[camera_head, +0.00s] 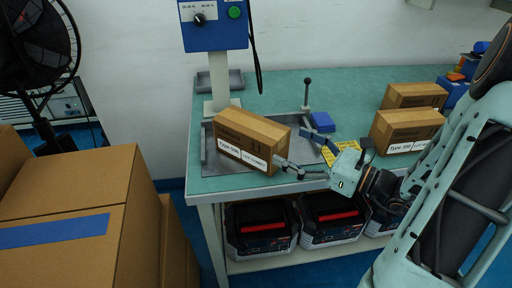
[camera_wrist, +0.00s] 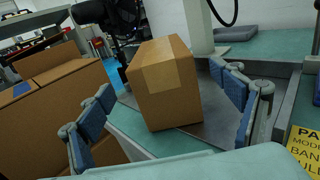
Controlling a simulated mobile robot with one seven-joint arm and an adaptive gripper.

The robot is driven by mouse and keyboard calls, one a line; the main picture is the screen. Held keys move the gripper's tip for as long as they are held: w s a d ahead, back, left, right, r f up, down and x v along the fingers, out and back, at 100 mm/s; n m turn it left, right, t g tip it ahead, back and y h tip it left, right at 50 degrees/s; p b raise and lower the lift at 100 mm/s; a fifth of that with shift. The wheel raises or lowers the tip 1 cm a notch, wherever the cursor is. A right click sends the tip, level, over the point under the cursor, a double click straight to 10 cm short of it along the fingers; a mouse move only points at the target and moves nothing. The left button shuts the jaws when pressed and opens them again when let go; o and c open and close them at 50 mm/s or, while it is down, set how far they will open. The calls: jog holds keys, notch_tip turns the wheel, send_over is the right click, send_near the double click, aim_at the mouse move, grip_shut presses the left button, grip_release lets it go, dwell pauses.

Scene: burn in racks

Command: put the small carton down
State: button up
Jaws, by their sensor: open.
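The small carton (camera_head: 250,138) is brown with a white label on its front side and sits on a grey metal plate (camera_head: 214,166) on the green workbench. My gripper (camera_head: 297,152) is open at the carton's right end. In the wrist view the carton (camera_wrist: 166,92) stands ahead, between the lines of the two blue-padded fingers (camera_wrist: 162,84), with visible space on both sides. The fingers do not appear to touch it. The carton's far end is hidden in the wrist view.
Two more cartons (camera_head: 405,132) (camera_head: 413,95) stand at the right of the bench. A blue control box (camera_head: 214,27) on a post rises behind the plate. A blue block (camera_head: 322,122) and yellow sign (camera_head: 335,150) lie right of the carton. Large boxes (camera_head: 70,190) stand at left.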

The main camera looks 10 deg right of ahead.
aim_at(258, 126)
jog(key=b+x, duration=0.2)
jog(key=x, duration=0.8)
jog(key=shift+w+a, duration=0.25)
jog(key=shift+w, duration=0.05)
jog(key=shift+c, duration=0.6)
jog(key=shift+r, duration=0.1)
jog(key=c, duration=2)
jog(key=shift+o, duration=0.2)
jog(key=shift+w+r, duration=0.1)
jog(key=shift+r, duration=0.05)
